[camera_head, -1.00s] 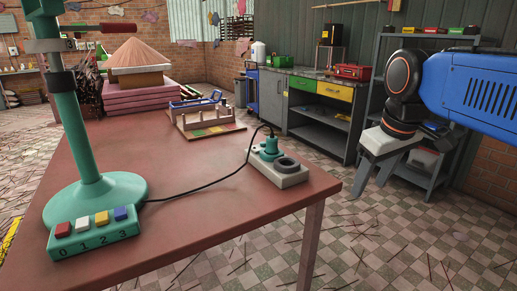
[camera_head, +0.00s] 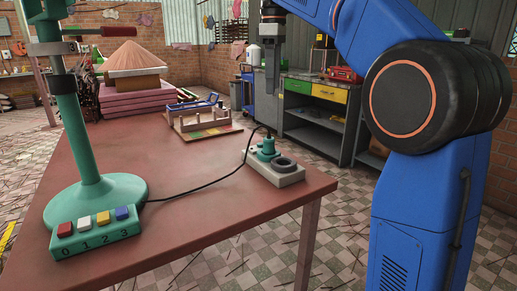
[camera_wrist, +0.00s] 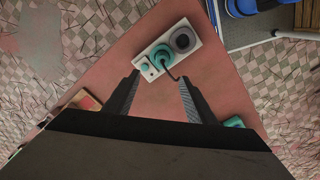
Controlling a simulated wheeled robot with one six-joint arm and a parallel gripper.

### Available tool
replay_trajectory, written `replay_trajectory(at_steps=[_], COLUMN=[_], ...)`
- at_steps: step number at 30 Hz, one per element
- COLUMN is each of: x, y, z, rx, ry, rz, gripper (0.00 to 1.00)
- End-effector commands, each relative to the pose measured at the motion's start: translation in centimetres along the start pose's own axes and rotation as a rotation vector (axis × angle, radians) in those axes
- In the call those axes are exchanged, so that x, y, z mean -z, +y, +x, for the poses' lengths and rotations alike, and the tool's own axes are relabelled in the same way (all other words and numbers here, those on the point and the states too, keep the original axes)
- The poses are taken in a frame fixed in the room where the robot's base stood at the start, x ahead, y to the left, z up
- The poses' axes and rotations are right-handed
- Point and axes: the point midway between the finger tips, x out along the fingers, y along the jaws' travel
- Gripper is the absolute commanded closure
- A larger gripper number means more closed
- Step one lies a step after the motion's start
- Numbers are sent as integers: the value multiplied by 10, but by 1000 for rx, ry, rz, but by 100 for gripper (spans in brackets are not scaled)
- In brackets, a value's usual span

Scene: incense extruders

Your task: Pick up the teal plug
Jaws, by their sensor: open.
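The teal plug (camera_head: 267,148) stands upright in the white socket block (camera_head: 288,178) near the right edge of the red table. A black cord runs from it to the teal stand. In the wrist view the plug (camera_wrist: 162,57) lies just beyond my fingertips, on the white socket block (camera_wrist: 193,34), with its cord running down between the fingers. My gripper (camera_wrist: 158,80) is open and empty, above the table and pointing down.
The teal stand (camera_head: 90,190) with a base of coloured numbered buttons (camera_head: 95,232) stands at the table's left. A wooden rack (camera_head: 200,118) and stacked pink slabs with a cone hat (camera_head: 135,55) are behind.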

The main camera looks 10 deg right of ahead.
Motion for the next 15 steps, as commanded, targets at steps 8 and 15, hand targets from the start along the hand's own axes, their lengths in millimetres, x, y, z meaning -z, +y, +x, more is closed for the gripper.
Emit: replay_trajectory(at_steps=[8, 15], x=[3, 3], y=[2, 2], z=[15, 58], rx=[8, 8], ry=[-6, -6], rz=[-21, -20], gripper=[50, 50])
